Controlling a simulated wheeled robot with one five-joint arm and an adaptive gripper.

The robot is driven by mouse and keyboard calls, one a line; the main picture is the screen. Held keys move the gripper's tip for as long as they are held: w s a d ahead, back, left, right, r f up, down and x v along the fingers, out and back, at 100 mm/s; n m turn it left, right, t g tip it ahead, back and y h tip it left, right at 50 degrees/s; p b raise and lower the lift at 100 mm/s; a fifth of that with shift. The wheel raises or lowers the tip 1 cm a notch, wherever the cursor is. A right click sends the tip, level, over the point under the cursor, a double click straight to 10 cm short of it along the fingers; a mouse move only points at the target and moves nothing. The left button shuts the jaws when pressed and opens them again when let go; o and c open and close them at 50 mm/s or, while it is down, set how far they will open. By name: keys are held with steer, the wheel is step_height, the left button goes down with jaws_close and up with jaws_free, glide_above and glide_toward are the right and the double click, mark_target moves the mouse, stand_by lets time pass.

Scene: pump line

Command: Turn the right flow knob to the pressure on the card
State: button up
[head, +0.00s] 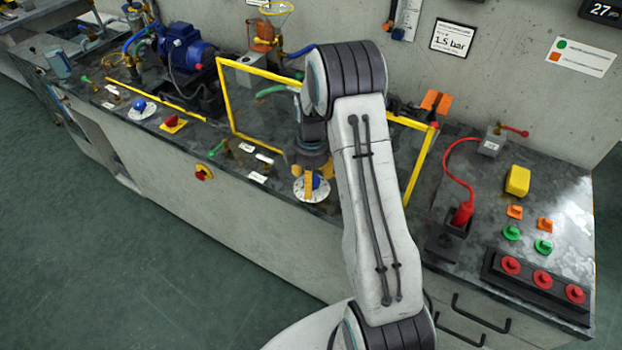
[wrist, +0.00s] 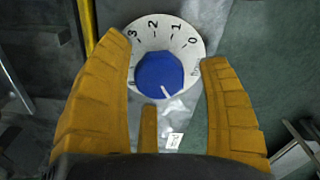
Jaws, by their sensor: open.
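The right flow knob (head: 316,182) is blue and sits on a white round dial at the bench's front edge, partly hidden by my gripper (head: 311,186). The fingers are open, with a gap to the knob on each side. The dial (wrist: 200,50) shows 3, 2, 1 and 0 along its upper rim. The knob's white mark points down and slightly right in that view, away from these numbers. The card (head: 453,39) on the wall reads 1.5 bar.
A second blue knob on a white dial (head: 140,108) is further left, beside a red knob on a yellow plate (head: 173,124). Yellow frame bars (head: 222,90) stand behind the right knob. Red, green and orange buttons (head: 541,278) are on the right bench.

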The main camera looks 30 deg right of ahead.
steer(key=shift+c, duration=0.4)
steer(key=c, duration=1.1)
steer(key=shift+f+m, duration=0.1)
steer(key=shift+m, duration=0.2)
steer(key=m+b, duration=0.1)
steer(key=m, duration=0.1)
steer(key=shift+m, duration=0.4)
steer(key=shift+m+b, duration=0.85)
steer(key=shift+m, duration=1.25)
